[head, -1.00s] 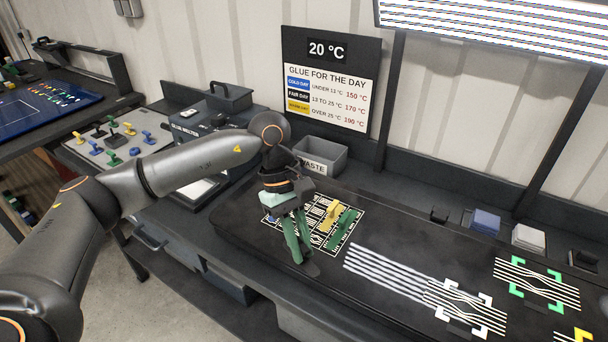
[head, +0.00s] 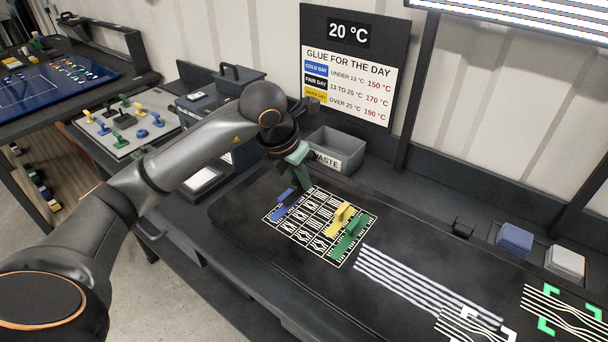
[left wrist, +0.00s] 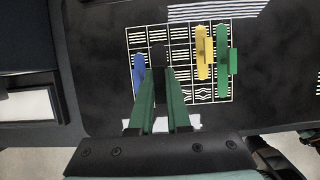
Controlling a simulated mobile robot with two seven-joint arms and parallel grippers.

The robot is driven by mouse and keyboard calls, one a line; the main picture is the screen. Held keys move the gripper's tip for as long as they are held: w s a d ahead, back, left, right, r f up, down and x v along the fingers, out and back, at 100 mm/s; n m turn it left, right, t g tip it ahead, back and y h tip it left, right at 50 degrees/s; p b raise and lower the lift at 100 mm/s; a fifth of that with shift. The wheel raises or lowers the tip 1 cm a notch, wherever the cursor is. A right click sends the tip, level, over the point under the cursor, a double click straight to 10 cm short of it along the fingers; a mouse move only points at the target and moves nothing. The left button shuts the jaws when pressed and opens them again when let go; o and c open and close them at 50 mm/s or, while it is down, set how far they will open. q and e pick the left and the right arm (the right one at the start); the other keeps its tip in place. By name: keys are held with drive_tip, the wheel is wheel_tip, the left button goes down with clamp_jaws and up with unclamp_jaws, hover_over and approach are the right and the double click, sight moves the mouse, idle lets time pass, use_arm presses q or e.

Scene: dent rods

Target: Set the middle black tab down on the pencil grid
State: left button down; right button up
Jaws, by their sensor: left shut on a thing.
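The pencil grid (head: 311,226), white-lined with printed wave patterns, lies on the black bench mat; it also shows in the left wrist view (left wrist: 180,34). A blue tab (head: 279,211), a yellow tab (head: 341,217) and a green tab (head: 348,239) lie on it. My left gripper (head: 299,184) is at the grid's back left corner in the head view, near the blue tab. In the left wrist view its green fingers are shut on a dark piece, the black tab (left wrist: 160,62), seen over the grid between the blue and yellow tabs. Its height above the grid is unclear.
A grey waste bin (head: 335,151) stands behind the grid. A pale board (head: 150,138) with several coloured tabs is at the left. White wavy lines (head: 420,283) cross the mat to the right of the grid. Blue and white stacks (head: 514,240) stand at the back right.

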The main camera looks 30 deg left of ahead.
sight(296, 195)
use_arm(q)
drive_tip(key=shift+f+b, duration=2.25)
drive_tip(key=shift+f, duration=1)
drive_tip(key=shift+f+b, duration=0.4)
drive_tip(key=shift+f, duration=0.05)
drive_tip(key=c, duration=0.8)
unclamp_jaws()
drive_tip(key=shift+r, duration=0.1)
drive_tip(key=v, duration=1.2)
drive_tip(key=shift+s+r, duration=0.1)
drive_tip(key=shift+r, duration=0.15)
